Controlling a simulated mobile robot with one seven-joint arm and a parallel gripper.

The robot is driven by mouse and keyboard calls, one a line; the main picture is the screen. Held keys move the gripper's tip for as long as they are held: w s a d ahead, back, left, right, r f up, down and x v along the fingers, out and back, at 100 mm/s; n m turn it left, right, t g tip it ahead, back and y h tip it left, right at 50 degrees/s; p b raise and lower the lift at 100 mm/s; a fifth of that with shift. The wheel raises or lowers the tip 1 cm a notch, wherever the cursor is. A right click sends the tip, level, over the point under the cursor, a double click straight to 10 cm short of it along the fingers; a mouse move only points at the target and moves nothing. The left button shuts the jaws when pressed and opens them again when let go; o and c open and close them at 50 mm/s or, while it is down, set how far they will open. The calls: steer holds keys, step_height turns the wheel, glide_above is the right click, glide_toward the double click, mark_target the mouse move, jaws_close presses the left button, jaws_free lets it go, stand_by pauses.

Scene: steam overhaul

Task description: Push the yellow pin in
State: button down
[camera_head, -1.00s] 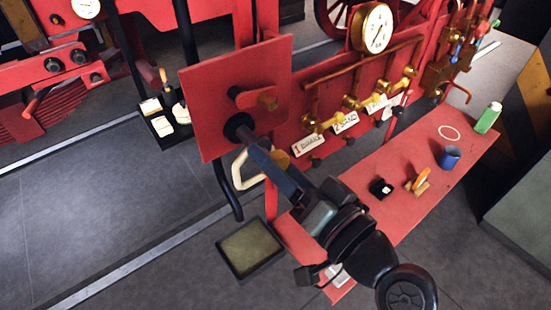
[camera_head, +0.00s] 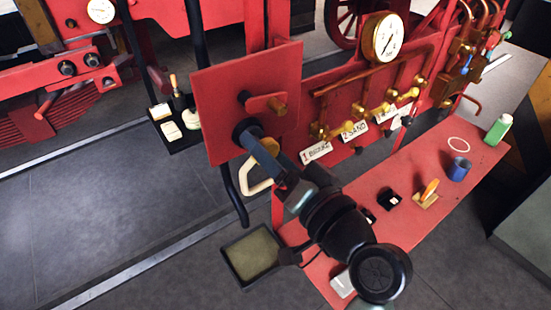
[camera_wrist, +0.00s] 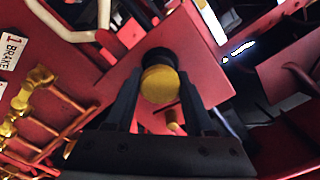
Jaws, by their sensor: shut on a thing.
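The yellow pin's round knob (camera_wrist: 159,85) faces me in the wrist view, in front of a black collar (camera_wrist: 157,57) on the red plate. My gripper (camera_wrist: 159,95) has one dark finger on each side of the knob, shut on it. In the head view my gripper (camera_head: 254,143) reaches up to the black collar (camera_head: 242,130) on the red plate (camera_head: 222,92), and only a small yellowish edge shows beside the fingers. How deep the pin sits in the collar is hidden.
A cream loop handle (camera_head: 247,181) hangs below. Brass valves (camera_head: 361,110) and a pressure gauge (camera_head: 384,38) are to the right. A red bench (camera_head: 408,196) with small items lies below.

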steer(key=shift+r, duration=0.1)
steer(key=c, duration=0.6)
jaws_free()
steer(key=shift+a, duration=0.1)
steer(key=o, duration=0.3)
steer(key=shift+w, duration=0.2)
steer(key=shift+o, duration=0.2)
steer(key=shift+s, duration=0.1)
steer(key=b+v, duration=0.5)
steer(key=v, duration=0.8)
